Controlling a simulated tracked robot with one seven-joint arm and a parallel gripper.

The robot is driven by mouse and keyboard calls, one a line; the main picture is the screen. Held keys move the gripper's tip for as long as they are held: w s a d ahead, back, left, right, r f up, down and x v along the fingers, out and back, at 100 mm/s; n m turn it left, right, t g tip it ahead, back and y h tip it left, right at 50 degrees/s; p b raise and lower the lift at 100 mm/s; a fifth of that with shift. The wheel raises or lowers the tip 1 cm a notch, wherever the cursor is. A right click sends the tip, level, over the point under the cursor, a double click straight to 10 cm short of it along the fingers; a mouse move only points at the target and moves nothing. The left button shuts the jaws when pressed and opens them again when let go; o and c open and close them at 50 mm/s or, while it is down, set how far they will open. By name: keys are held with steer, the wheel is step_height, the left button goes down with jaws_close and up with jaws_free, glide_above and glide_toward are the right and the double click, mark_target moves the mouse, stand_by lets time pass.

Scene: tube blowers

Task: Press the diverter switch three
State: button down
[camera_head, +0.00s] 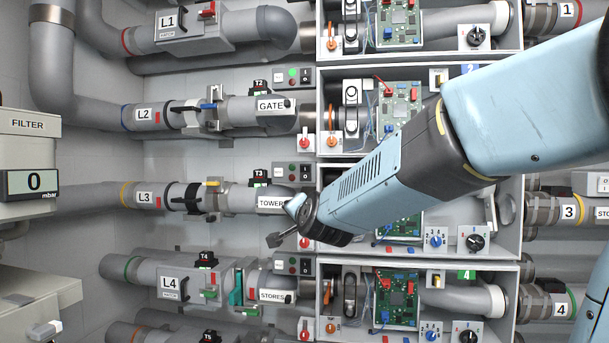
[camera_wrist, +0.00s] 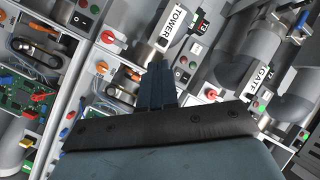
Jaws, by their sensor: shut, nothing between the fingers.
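My gripper (camera_head: 275,240) is shut and empty in the head view, in front of the third row just below the TOWER label (camera_head: 271,202). Its fingers also show in the wrist view (camera_wrist: 158,66), together and pointing up the picture. The third row's small grey switch panel (camera_head: 299,172) is above and right of the fingertips in the head view. In the wrist view that panel (camera_wrist: 187,64) is right of the fingertips. A black part marked T3 (camera_head: 259,175) is left of the panel. I cannot tell from the pictures which part is the diverter switch, nor whether the fingertips touch anything.
Pipes marked L1 to L4 run along the left. Open cabinets with green circuit boards (camera_head: 398,105) stand right of the switch panels. A FILTER box with a gauge reading 0 (camera_head: 34,182) is at the far left. My arm covers part of the third cabinet.

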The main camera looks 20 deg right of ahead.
mark_target(307, 169)
steer(key=w+d+r+m+t+h, duration=0.2)
steer(key=w+r+m+t+h, duration=0.1)
steer(key=w+m+h, duration=0.6)
steer(key=shift+w+r+m+t+h, duration=0.25)
steer(key=shift+r+m+t+h, duration=0.4)
steer(key=shift+m, duration=1.55)
steer(key=shift+d+f, duration=0.1)
steer(key=shift+f, duration=0.15)
steer(key=x, duration=1.3)
steer(key=shift+w+d, duration=0.25)
steer(key=shift+w+d+r, duration=0.1)
steer(key=shift+w, duration=0.1)
